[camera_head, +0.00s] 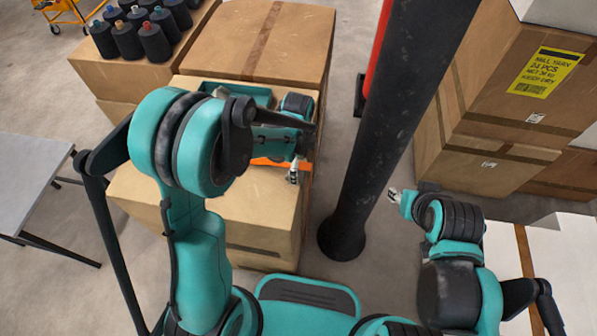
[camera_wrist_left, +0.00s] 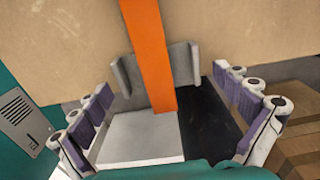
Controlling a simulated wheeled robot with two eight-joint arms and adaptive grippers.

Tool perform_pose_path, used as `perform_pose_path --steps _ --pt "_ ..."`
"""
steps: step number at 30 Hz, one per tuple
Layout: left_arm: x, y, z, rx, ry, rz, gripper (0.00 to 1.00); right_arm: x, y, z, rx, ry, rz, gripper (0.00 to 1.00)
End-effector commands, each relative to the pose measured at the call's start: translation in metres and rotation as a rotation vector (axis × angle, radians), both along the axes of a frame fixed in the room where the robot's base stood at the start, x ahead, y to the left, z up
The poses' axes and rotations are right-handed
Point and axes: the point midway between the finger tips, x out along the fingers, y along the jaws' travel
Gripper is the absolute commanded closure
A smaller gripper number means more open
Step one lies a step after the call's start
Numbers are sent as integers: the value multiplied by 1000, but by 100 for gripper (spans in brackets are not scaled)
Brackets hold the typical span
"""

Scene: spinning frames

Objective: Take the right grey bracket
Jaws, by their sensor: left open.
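In the left wrist view a grey bracket (camera_wrist_left: 185,65) with upright side wings stands on the cardboard surface. An orange strip (camera_wrist_left: 148,50) crosses its middle and hides part of it. My left gripper (camera_wrist_left: 170,78) is open, its purple-padded fingers on either side of the bracket and apart from it. In the head view my left gripper (camera_head: 293,172) is low over the cardboard box (camera_head: 240,205), beside the orange strip (camera_head: 270,162); my arm hides most of this area. My right gripper (camera_head: 395,195) hangs right of the dark post, and its jaws are too small to judge.
A dark post (camera_head: 385,130) stands close to the right of the box. A teal tray (camera_head: 240,92) lies behind my left arm. Black yarn cones (camera_head: 155,42) stand on a box at the back left. A grey table (camera_head: 30,175) is at left, stacked cartons (camera_head: 500,110) at right.

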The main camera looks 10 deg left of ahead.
Motion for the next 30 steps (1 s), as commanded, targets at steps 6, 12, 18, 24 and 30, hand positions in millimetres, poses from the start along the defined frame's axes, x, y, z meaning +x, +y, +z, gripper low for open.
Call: perform_pose_path --steps 6,12,18,24,30 --pt "0 0 1 0 0 0 11 0 0 1 0 0 0 60" --pt "0 0 1 0 0 0 53 0 0 1 0 0 0 60" --pt "0 0 1 0 0 0 53 0 0 1 0 0 0 60" --pt "0 0 7 0 0 0 53 0 0 4 0 0 0 60" --pt "0 0 33 1 1 1 53 0 0 18 0 0 0 60"
